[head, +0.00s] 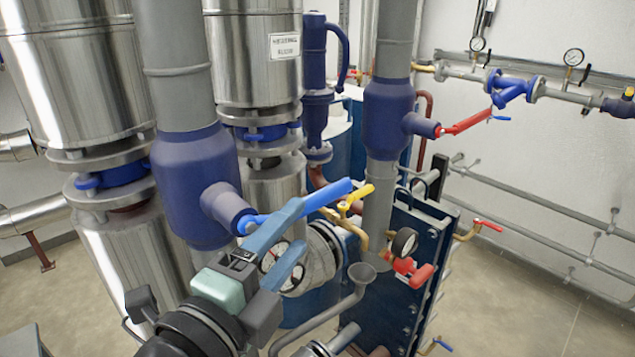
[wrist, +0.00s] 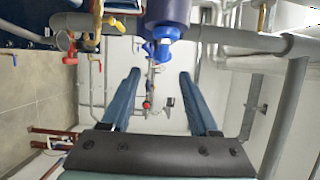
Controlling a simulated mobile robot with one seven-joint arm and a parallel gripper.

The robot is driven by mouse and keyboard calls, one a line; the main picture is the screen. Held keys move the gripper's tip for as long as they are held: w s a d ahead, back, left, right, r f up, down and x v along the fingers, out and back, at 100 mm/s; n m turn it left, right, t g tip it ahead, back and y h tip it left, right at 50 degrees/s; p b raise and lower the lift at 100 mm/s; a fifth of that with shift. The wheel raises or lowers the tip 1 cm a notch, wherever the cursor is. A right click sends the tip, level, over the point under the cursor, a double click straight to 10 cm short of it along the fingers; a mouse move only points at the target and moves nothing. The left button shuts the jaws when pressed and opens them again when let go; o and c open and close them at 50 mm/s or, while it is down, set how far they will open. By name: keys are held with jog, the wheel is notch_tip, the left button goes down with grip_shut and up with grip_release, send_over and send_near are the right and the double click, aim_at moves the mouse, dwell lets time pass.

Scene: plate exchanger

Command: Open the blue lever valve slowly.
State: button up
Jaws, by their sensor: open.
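The blue lever valve has a dark blue body (head: 190,175) on a thick grey vertical pipe. Its bright blue lever (head: 328,195) extends to the right and slightly up in the head view. My gripper (head: 301,226) is open, with its two blue fingers pointing toward the lever. The upper finger overlaps and hides the lever's middle; I cannot tell whether they touch. In the wrist view, a blue valve body (wrist: 167,12) with bright blue parts (wrist: 160,46) shows at the top, beyond the open fingers (wrist: 160,72).
A second blue valve (head: 388,118) with a red lever (head: 466,124) stands to the right. A yellow handle (head: 355,196), a pressure gauge (head: 404,242) and red handles (head: 421,275) are close right of my gripper. A grey funnel pipe (head: 360,272) stands below. Steel tanks (head: 85,75) fill the left.

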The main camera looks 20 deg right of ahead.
aim_at(314, 208)
jog(key=p+x, duration=0.1)
jog(key=x, duration=0.3)
jog(key=p+x, duration=0.2)
jog(key=x, duration=0.1)
jog(key=shift+w+d+r, duration=0.2)
jog(key=shift+w+d, duration=0.05)
jog(key=shift+w+d+f+p, duration=0.15)
jog(key=shift+w+d+p, duration=0.15)
jog(key=shift+w, duration=0.05)
grip_shut()
dwell(0.8)
